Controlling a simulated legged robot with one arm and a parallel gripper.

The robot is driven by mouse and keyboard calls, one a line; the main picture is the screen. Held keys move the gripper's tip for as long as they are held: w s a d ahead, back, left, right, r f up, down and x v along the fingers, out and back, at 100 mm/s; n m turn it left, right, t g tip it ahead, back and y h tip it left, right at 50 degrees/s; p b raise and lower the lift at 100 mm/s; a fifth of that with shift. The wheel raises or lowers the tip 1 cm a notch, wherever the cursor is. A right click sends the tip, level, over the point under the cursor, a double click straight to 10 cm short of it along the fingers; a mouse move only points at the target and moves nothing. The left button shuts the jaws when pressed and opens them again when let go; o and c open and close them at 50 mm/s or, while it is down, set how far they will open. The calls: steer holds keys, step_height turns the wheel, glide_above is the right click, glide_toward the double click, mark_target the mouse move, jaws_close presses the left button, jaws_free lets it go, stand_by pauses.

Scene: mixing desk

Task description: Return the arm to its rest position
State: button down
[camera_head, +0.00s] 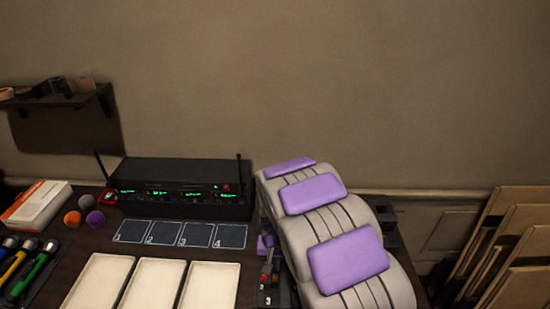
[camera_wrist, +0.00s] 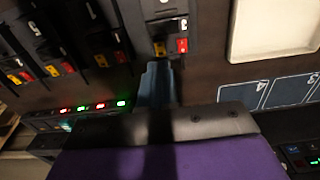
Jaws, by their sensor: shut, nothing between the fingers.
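My arm (camera_head: 345,255), pale grey with purple pads, rises at the right of the desk in the head view. It hides part of the desk behind it. My gripper (camera_wrist: 157,78) shows in the wrist view as narrow blue-grey fingers beyond a black bracket and a purple cover. The fingers are together with nothing held. They point toward a dark unit with a red and yellow tag (camera_wrist: 171,46), above the dark desktop. I cannot tell whether they touch anything. The fingers do not show in the head view.
A black receiver rack (camera_head: 180,190) with antennas stands at the desk's back. Numbered squares (camera_head: 163,233) and pale trays (camera_head: 208,288) lie before it. Several tagged black units (camera_wrist: 60,60) and a lit strip (camera_wrist: 92,107) are near my gripper. Boards (camera_head: 515,250) lean at right.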

steer(key=s+d+r, duration=0.6)
steer(key=s+r, duration=0.1)
steer(key=r, duration=0.3)
steer(key=s+d+r, duration=0.2)
steer(key=s+r, duration=0.1)
steer(key=s, duration=0.5)
steer(key=s+d+r+g, duration=0.1)
steer(key=s+d+r, duration=0.2)
steer(key=s, duration=0.6)
steer(key=s+d+r, duration=0.3)
steer(key=s+r, duration=0.2)
steer(key=s, duration=0.3)
steer(key=shift+s+g, duration=0.15)
steer(key=shift+g, duration=0.25)
